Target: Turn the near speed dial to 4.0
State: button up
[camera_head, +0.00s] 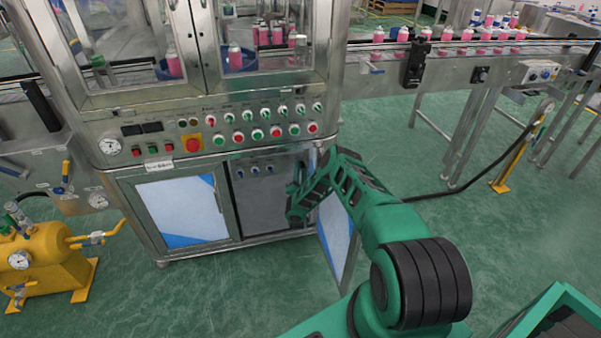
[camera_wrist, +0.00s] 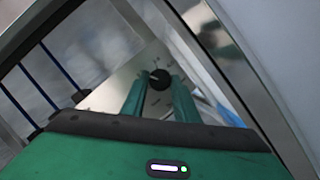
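The black speed dial (camera_wrist: 160,80) sits on a pale panel (camera_wrist: 135,72) with small scale marks around it; the figures are too small to read. A short light mark on its face points to the left in the wrist view. My gripper (camera_wrist: 160,88) has its two green fingers apart, one on each side of the dial. I cannot tell whether they touch it. In the head view, my gripper (camera_head: 297,205) is at the right side of the open cabinet (camera_head: 262,205) under the machine's button panel. The dial is hidden there behind my arm.
The open cabinet door (camera_head: 338,238) stands just right of my gripper, close to my arm. Several small blue-topped fittings (camera_head: 254,170) line the cabinet's upper inside. A closed door (camera_head: 183,210) is to the left. Blue lines (camera_wrist: 40,90) run left of the dial.

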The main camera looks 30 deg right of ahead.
jog(key=c, duration=0.4)
jog(key=shift+m, duration=0.3)
jog(key=m+g, duration=0.2)
jog(key=m, duration=0.2)
jog(key=shift+m, duration=0.4)
jog(key=m, duration=0.1)
jog(key=m+g, duration=0.1)
jog(key=m, duration=0.3)
jog(key=shift+s+r+g+y, duration=0.1)
jog(key=shift+r+g+y, duration=0.2)
jog(key=shift+g, duration=0.1)
jog(key=m+g+y, duration=0.1)
jog(key=m+y, duration=0.1)
jog(key=m, duration=0.2)
jog(key=shift+r+m, duration=0.1)
jog(key=shift+m, duration=0.2)
jog(key=shift+d+r+m+y, duration=0.15)
jog(key=shift+m+y, duration=0.55)
jog(key=shift+m, duration=0.5)
jog(key=shift+s+m+y, duration=0.1)
jog(key=shift+m+y, duration=0.4)
jog(key=shift+m, duration=0.2)
